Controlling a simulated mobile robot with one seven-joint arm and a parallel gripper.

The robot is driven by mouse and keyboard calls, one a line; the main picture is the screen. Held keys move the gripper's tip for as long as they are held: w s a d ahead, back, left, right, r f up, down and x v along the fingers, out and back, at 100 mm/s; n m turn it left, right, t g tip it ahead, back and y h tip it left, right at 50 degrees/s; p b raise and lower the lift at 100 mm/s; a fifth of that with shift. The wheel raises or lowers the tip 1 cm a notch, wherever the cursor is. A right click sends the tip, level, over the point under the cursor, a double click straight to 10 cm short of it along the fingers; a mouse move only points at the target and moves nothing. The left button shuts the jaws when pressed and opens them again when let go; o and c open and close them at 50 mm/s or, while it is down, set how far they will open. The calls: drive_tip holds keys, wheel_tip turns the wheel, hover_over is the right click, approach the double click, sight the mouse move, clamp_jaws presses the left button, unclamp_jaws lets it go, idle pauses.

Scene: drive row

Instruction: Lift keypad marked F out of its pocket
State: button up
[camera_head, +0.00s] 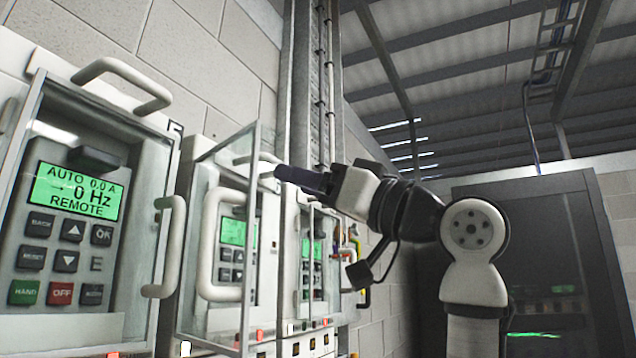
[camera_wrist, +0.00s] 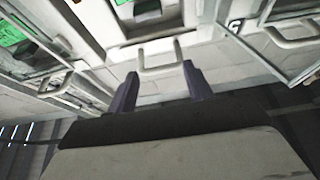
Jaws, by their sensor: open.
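A letter F (camera_head: 175,127) shows at the upper right corner of the nearest drive, at the left of the head view. That drive's grey keypad (camera_head: 66,228) has a lit green screen and sits in its recess behind a glass door (camera_head: 140,262), which looks shut. My gripper (camera_head: 284,174) is open and empty, beside the upper handle of the second drive and well right of the F mark. In the wrist view my fingers (camera_wrist: 160,84) are spread, with a pale U-shaped handle (camera_wrist: 162,70) ahead between them. I cannot tell whether they straddle it.
The second drive's glass door (camera_head: 248,240) stands swung open, with a large handle (camera_head: 207,245). A third drive (camera_head: 312,250) is beyond. An open glass door (camera_wrist: 290,45) also shows in the wrist view. A dark cabinet (camera_head: 545,260) stands at the right.

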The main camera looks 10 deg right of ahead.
drive_tip(key=w+a+f, duration=0.4)
drive_tip(key=w+a, duration=0.1)
drive_tip(key=a, duration=0.1)
drive_tip(key=shift+a+b, duration=0.25)
drive_tip(key=shift+b, duration=0.05)
idle(0.4)
drive_tip(key=shift+c, duration=0.4)
drive_tip(key=c, duration=0.7)
drive_tip(key=shift+c, duration=0.2)
drive_tip(key=shift+r, duration=0.15)
